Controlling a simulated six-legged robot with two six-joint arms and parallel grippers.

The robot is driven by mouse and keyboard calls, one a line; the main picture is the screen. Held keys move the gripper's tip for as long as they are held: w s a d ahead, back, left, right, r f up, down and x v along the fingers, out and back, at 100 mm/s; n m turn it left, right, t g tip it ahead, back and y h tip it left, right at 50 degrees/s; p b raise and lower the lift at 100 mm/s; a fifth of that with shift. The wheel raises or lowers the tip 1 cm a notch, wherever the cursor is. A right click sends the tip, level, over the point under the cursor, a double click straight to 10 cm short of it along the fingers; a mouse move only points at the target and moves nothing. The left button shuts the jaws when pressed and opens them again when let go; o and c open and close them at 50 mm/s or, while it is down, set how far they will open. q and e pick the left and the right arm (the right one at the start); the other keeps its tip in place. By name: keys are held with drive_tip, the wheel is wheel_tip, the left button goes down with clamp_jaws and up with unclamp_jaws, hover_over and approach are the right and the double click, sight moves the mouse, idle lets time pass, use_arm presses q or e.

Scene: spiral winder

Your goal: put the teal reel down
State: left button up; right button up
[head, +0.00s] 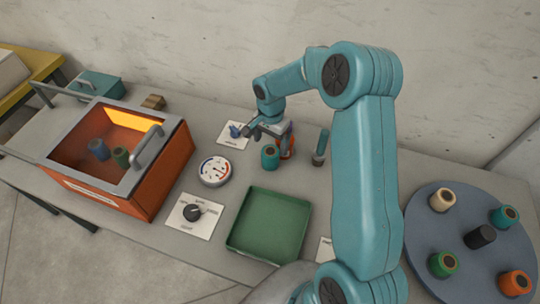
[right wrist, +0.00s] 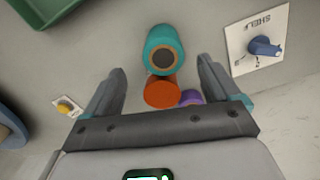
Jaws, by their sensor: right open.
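A teal reel (head: 269,158) stands on the grey bench just in front of my right gripper (head: 268,132). In the right wrist view the teal reel (right wrist: 165,48) shows its dark core, just beyond the open, empty fingers (right wrist: 161,72). It seems clear of both fingers. An orange reel (right wrist: 161,91) is between the fingers in that picture, with a purple reel (right wrist: 190,97) partly hidden behind it. Whether these touch each other I cannot tell. The orange reel also shows beside the gripper in the head view (head: 291,144). My left gripper is out of view.
A green tray (head: 243,252) is empty. A blue-grey turntable (head: 455,230) at the right holds several reels, one teal (head: 505,215). An orange oven (head: 155,190) with two reels stands left. A gauge (head: 214,171), a black dial (head: 192,212) and a shelf knob (right wrist: 263,47) are nearby.

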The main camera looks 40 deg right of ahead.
sight(270, 151)
drive_tip(key=shift+a+f, duration=0.1)
drive_tip(key=shift+f, duration=0.6)
drive_tip(key=shift+s+f, duration=0.1)
drive_tip(key=shift+f, duration=0.4)
drive_tip(key=f, duration=0.1)
drive_tip(key=f+p, duration=0.1)
drive_tip(key=f, duration=0.2)
drive_tip(key=shift+w+f+p, duration=0.35)
drive_tip(key=shift+f+p, duration=0.05)
drive_tip(key=shift+s+d+f, duration=0.1)
drive_tip(key=shift+d+f, duration=0.05)
drive_tip(key=shift+d, duration=0.05)
drive_tip(key=c, duration=0.9)
drive_tip(key=shift+c, duration=1.3)
